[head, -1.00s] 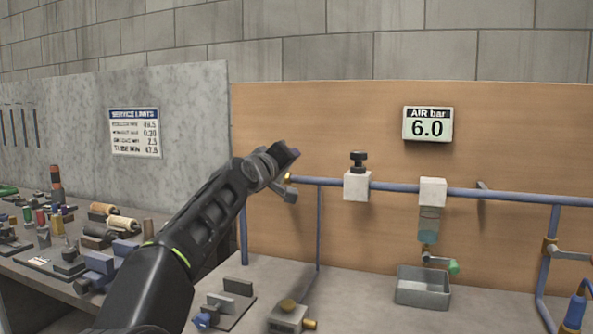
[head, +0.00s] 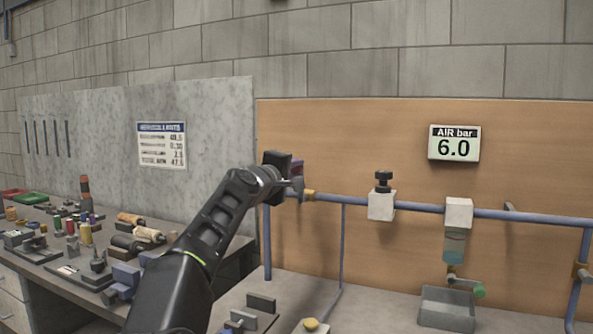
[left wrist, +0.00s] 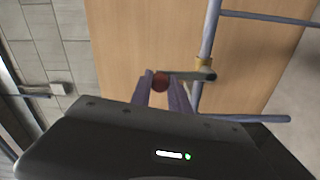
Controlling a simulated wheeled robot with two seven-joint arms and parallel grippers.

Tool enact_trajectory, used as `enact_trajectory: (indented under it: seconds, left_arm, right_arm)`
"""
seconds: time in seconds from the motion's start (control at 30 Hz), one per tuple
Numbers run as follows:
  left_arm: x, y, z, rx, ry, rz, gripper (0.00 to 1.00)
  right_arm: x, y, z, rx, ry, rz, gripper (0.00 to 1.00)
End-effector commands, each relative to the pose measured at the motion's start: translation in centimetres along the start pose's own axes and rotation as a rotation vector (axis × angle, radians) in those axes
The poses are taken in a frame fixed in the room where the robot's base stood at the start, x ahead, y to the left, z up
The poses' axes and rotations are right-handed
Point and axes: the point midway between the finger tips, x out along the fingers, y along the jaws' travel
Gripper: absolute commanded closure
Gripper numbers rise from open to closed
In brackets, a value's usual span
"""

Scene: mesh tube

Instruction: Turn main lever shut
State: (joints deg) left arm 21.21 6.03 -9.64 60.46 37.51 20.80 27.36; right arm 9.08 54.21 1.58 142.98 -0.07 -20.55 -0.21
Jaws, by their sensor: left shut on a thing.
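The main lever (left wrist: 190,75) is a thin grey bar with a red knob (left wrist: 160,83), on a brass fitting (left wrist: 204,64) of the blue pipe. In the left wrist view the bar lies roughly crosswise to the pipe. My left gripper (left wrist: 161,92) is shut on the lever's knob end, one finger on each side of the red knob. In the head view my left gripper (head: 290,172) is at the pipe's left end, beside the brass fitting (head: 309,195), and hides most of the lever. My right gripper is not in view.
The blue pipe (head: 412,206) runs right along the wooden board, with a white block and black knob (head: 382,200) and a clear bowl (head: 454,245) on it. The air display (head: 454,145) reads 6.0 bar. A metal tray (head: 447,308) stands below. A cluttered bench is at left.

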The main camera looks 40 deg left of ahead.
Motion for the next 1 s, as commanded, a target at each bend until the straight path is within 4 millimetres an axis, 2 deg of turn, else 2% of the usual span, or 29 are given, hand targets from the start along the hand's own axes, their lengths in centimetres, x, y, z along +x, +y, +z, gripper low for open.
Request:
enact_trajectory:
  seconds: [0.3,0.33,0.6,0.87,1.0]
  left_arm:
    - [0.0,0.1,-0.2,-0.002,0.004,0.002,1.00]
    - [0.0,0.1,-0.2,-0.002,0.004,0.002,0.76]
    - [0.0,0.0,-0.1,-0.001,0.002,0.001,0.56]
    - [-0.1,0.0,-0.1,-0.001,0.001,0.001,0.56]
    - [-1.0,0.0,-0.1,-0.001,0.002,0.002,0.56]
  right_arm:
    - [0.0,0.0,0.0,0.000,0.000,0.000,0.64]
    - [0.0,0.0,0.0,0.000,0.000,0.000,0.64]
    - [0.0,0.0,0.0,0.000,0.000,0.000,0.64]
    - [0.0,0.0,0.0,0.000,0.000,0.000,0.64]
    - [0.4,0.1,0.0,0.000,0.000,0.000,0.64]
